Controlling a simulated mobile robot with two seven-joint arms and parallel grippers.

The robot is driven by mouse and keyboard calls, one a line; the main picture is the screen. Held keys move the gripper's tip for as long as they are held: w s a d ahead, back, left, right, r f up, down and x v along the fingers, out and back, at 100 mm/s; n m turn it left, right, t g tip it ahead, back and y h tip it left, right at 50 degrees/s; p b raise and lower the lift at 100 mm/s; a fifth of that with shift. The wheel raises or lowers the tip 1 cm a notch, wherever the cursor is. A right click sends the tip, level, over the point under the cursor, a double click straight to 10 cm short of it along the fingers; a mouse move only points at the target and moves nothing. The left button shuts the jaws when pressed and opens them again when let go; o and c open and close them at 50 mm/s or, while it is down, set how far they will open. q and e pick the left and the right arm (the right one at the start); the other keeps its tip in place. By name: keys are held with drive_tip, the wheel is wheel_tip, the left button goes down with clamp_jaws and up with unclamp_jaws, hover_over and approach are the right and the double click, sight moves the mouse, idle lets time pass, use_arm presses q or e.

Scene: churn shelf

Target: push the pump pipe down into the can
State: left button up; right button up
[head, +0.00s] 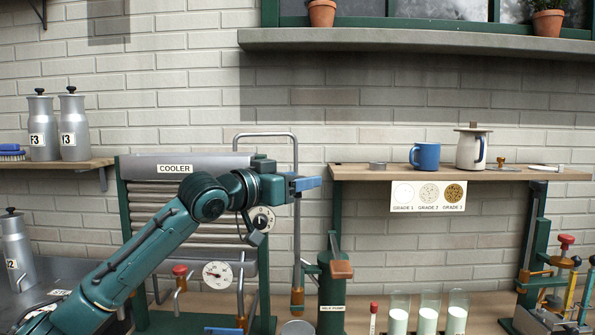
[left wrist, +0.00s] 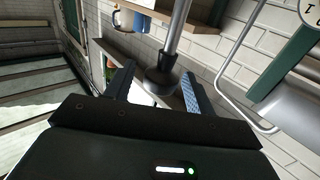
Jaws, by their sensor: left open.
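The pump pipe (head: 297,235) is a grey metal tube hanging upright in the head view, with a copper-coloured lower end. A round grey top, possibly the can (head: 298,327), shows below it at the bottom edge; most of it is cut off. My left gripper (head: 307,184) is at the pipe's upper part, its blue finger overlapping the pipe. In the left wrist view, a metal pipe (left wrist: 176,30) with a black collar shows between the spread fingers of my left gripper (left wrist: 157,90); I cannot tell whether they touch it. My right gripper is not in view.
The cooler (head: 175,168) stands behind my left arm. A green milk pump (head: 331,300) stands just right of the pipe. A wooden shelf (head: 370,172) holds a blue mug (head: 425,157) and a cream jug (head: 472,150). Milk glasses (head: 429,314) stand at the lower right.

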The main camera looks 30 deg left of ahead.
use_arm(q)
drive_tip(key=shift+w, duration=0.2)
clamp_jaws()
idle(0.6)
